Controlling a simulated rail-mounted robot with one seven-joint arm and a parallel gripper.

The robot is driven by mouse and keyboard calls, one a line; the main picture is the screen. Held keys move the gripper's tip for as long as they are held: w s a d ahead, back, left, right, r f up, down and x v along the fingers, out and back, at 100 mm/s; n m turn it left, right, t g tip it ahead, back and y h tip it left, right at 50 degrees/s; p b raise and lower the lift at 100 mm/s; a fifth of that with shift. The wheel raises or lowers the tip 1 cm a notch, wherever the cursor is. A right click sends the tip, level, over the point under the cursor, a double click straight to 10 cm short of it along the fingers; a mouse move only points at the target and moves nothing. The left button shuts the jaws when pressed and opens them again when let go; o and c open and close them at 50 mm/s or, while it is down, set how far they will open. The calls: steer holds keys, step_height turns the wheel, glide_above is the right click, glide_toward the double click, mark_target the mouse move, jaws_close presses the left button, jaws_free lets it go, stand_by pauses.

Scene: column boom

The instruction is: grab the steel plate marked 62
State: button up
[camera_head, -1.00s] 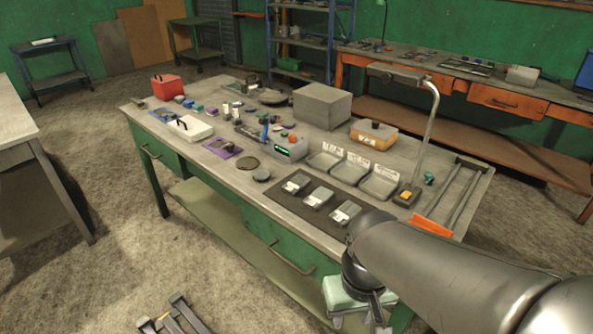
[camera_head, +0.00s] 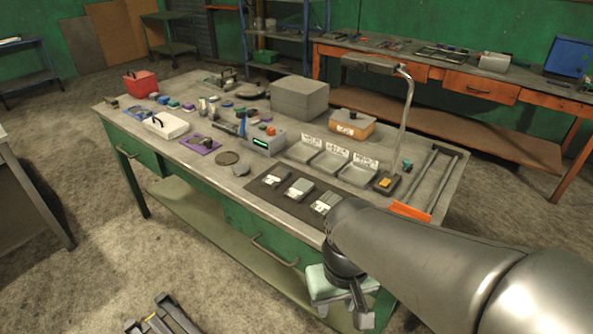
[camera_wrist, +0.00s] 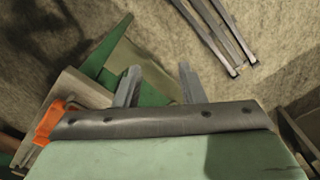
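Three small grey steel plates with white labels lie in a row on a dark mat (camera_head: 257,188) near the front edge of the workbench: a left plate (camera_head: 277,176), a middle plate (camera_head: 299,187) and a right plate (camera_head: 325,200). The label numbers are too small to read, so I cannot tell which is marked 62. My arm reaches in from the right, close beside the right plate. My gripper (camera_wrist: 158,68) hangs in front of the bench's front edge, below its top. Its two fingers stand apart with nothing between them. No plate shows in the wrist view.
Three labelled grey trays (camera_head: 329,161) stand behind the mat. A curved lamp (camera_head: 405,110), an orange-based box (camera_head: 351,126) and an orange-ended rack (camera_head: 411,211) stand to the right. A display box (camera_head: 265,140) and many small items fill the left. Floor lies below the gripper.

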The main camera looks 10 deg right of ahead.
stand_by(0.4)
steer(key=o, duration=0.9)
